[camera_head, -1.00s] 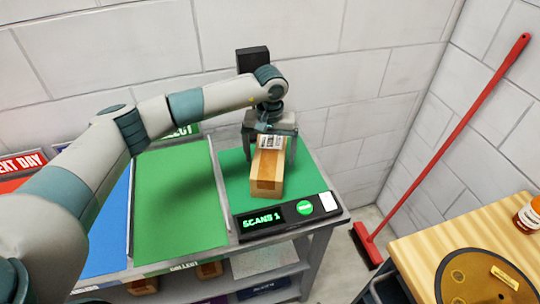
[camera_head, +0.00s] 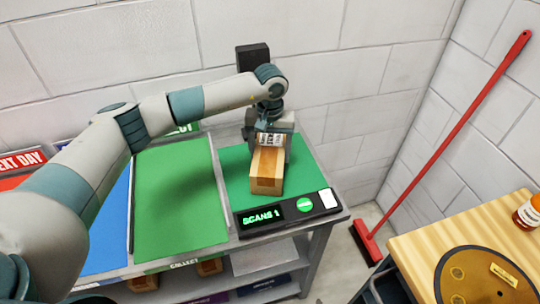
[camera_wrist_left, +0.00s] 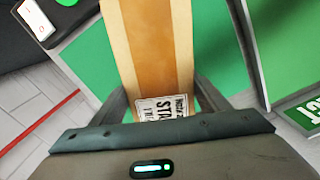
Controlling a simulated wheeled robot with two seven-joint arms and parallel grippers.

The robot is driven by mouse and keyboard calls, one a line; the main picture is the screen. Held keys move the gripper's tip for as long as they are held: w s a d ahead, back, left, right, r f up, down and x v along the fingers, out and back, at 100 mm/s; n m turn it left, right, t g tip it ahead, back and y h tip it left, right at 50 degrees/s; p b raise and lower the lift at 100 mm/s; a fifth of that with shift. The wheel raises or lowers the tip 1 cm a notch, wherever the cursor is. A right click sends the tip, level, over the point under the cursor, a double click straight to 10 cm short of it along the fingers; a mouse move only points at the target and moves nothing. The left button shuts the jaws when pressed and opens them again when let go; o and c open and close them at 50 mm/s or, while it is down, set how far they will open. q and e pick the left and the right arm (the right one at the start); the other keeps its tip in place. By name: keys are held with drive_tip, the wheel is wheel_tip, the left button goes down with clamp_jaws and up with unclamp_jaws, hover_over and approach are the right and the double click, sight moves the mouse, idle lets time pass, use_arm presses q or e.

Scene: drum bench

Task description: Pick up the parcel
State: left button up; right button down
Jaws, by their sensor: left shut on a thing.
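In the left wrist view the parcel (camera_wrist_left: 150,45) runs between the fingers, label nearest the palm. I cannot tell whether its underside touches the pad. My right gripper is not in view.
A black scanner panel (camera_head: 287,212) reading "SCANS 1" lies along the pad's front edge. A green bay (camera_head: 175,195) and a blue bay (camera_head: 105,235) lie to the left. A red broom (camera_head: 440,150) leans on the wall. A wooden table (camera_head: 430,243) is at right.

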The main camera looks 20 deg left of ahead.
sight(271, 147)
use_arm(q)
drive_tip(key=shift+r, duration=0.15)
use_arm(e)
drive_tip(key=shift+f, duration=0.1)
